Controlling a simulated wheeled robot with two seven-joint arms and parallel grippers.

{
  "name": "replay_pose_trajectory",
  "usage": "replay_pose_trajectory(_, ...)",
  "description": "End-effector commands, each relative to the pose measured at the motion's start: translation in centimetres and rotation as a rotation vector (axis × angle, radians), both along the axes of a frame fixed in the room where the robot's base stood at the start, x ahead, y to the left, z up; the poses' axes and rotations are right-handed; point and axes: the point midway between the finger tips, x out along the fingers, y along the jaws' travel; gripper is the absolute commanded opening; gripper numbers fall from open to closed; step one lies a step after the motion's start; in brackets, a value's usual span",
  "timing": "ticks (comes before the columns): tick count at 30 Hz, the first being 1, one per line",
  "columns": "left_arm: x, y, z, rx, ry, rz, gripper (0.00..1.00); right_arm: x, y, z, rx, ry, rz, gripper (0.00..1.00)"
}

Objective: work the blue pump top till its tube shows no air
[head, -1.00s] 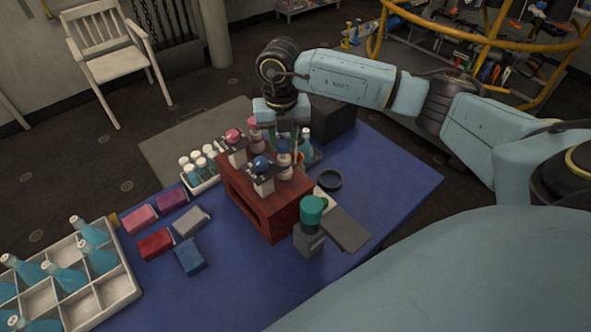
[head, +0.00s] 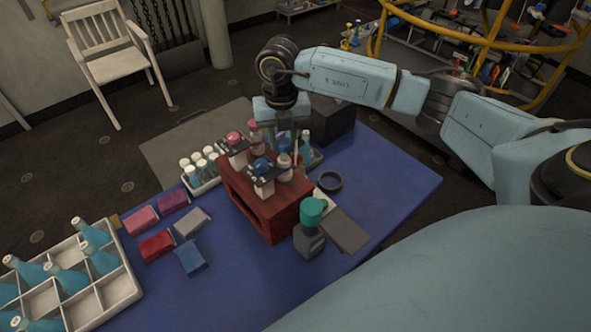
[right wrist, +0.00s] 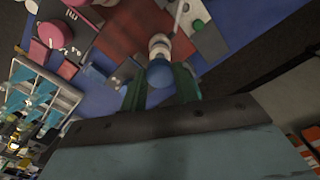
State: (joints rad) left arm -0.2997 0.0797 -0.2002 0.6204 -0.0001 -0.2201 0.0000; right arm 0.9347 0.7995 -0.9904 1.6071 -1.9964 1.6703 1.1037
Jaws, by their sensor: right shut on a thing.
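A blue pump top (right wrist: 159,74) sits on a white bottle neck in the right wrist view, between the two green fingers of my right gripper (right wrist: 161,88). In the head view my right gripper (head: 284,134) comes down from above onto this pump, at the back of the red stand (head: 271,212). It is shut on the blue pump top. The pump's pale bottle (head: 284,171) shows below the fingers. A thin pale tube (right wrist: 181,12) runs near it in the right wrist view; I cannot tell whether it holds air. My left gripper is out of view.
A pink-topped bottle (head: 256,140) stands beside the pump. A teal-capped bottle (head: 311,212), black ring (head: 330,181), vial rack (head: 205,184) and bottle crate (head: 121,287) are around. The blue table's right side is clear.

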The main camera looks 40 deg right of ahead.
Motion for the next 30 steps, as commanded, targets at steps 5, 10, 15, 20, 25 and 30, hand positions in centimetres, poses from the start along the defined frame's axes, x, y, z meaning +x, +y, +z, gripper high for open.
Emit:
replay_pose_trajectory(5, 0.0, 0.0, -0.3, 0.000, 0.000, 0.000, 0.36, 0.0, 0.0, -0.5, 0.000, 0.000, 0.000, 0.15)
replay_pose_trajectory(10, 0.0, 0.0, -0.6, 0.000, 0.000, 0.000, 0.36, 0.0, 0.0, -0.9, 0.000, 0.000, 0.000, 0.15)
replay_pose_trajectory(15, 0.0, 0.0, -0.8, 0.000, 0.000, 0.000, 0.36, 0.0, 0.0, -1.2, 0.000, 0.000, 0.000, 0.15)
replay_pose_trajectory(20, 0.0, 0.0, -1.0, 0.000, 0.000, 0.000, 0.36, 0.0, 0.0, -1.6, 0.000, 0.001, 0.001, 0.15)
replay_pose_trajectory(25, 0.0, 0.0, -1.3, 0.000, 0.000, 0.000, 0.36, 0.0, 0.0, -1.9, 0.000, 0.001, 0.001, 0.15)
replay_pose_trajectory(30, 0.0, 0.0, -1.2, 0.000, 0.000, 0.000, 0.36, 0.0, 0.0, -1.8, 0.000, 0.001, 0.001, 0.15)
